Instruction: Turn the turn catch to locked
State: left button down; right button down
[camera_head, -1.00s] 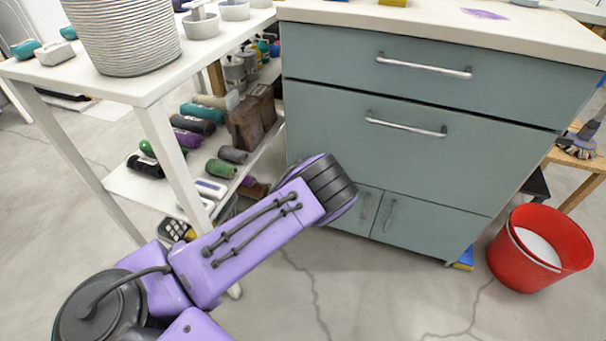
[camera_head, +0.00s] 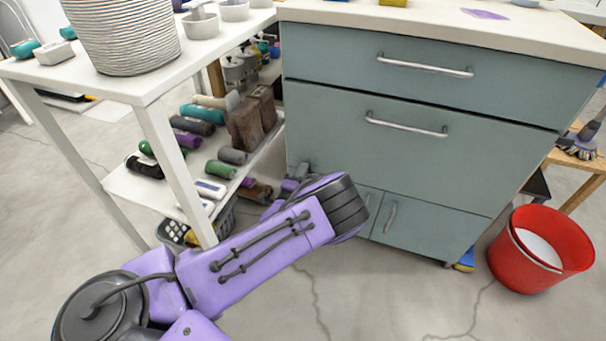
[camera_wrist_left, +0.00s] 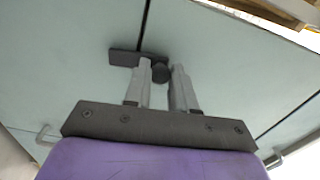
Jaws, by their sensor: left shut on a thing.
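The turn catch (camera_wrist_left: 124,58) is a dark flat bar with a round knob on the pale green cabinet front in the left wrist view. The bar lies across a dark seam between two panels. My left gripper (camera_wrist_left: 160,76) has its two grey fingers on either side of the knob and is shut on it. In the head view the left gripper (camera_head: 296,180) is a small grey shape at the cabinet's lower left, mostly behind my purple arm. The catch cannot be made out there. My right gripper is in neither view.
The green cabinet (camera_head: 420,170) has two wide drawers above small doors. A white shelf rack (camera_head: 150,100) with rolls and brown blocks stands close on the left. A red bucket (camera_head: 510,262) stands on the floor at right. The floor in front is clear.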

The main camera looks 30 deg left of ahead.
pick_arm(q)
jog(key=shift+m, duration=0.6)
jog(key=c, duration=0.9)
grip_release()
jog(key=shift+s, duration=0.1)
jog(key=p+v, duration=0.4)
jog(key=v, duration=0.6)
jog(key=shift+s, duration=0.2)
